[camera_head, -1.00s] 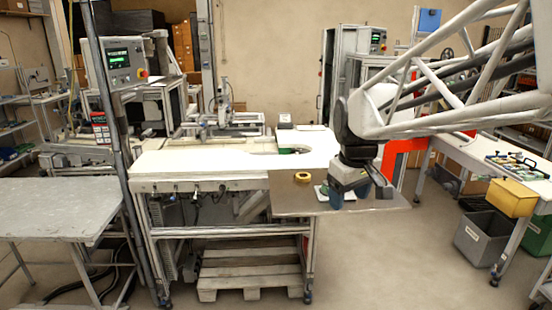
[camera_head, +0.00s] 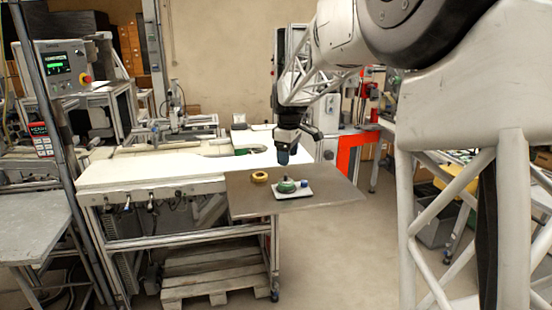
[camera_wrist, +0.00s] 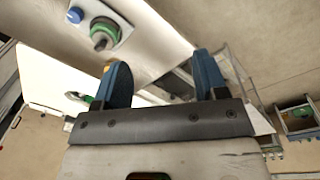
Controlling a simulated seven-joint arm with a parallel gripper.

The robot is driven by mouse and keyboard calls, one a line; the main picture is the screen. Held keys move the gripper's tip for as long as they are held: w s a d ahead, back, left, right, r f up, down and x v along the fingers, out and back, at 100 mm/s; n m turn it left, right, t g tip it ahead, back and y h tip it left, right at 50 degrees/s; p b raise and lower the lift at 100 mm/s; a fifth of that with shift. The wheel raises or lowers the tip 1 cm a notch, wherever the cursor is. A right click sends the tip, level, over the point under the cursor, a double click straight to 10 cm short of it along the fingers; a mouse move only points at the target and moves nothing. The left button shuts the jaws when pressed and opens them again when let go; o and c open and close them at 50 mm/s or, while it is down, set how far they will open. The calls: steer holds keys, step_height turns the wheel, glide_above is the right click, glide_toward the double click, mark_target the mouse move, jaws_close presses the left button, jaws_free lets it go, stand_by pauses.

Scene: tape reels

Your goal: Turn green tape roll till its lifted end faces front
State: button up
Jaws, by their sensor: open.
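The green tape roll (camera_head: 286,187) sits on a small white plate (camera_head: 305,194) on the brown table board, with a dark knob at its middle. It also shows in the wrist view (camera_wrist: 103,32), at the upper left. A small blue piece (camera_head: 304,182) is on the same plate, right of the roll. My gripper (camera_head: 283,158) is above and behind the roll, apart from it. In the wrist view its two blue fingers (camera_wrist: 162,80) stand wide apart with nothing between them. The roll's lifted end is too small to make out.
The white worktop (camera_head: 150,170) adjoins the board on the left. The board's front and right edges are free.

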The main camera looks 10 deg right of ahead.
mark_target(285, 174)
steer(key=w+d+f+n, duration=0.1)
steer(key=w+f, duration=0.2)
steer(key=w, duration=0.3)
steer(key=w+d+f+n, duration=0.1)
steer(key=w+f+n, duration=0.1)
steer(key=w, duration=0.3)
steer(key=w+d+f+n, duration=0.1)
steer(key=w+d+f, duration=0.1)
steer(key=w+f, duration=0.2)
steer(key=shift+w+g, duration=0.4)
steer(key=shift+w, duration=0.95)
steer(key=shift+f, duration=0.1)
steer(key=shift+f, duration=3.8)
steer(key=shift+c, duration=0.2)
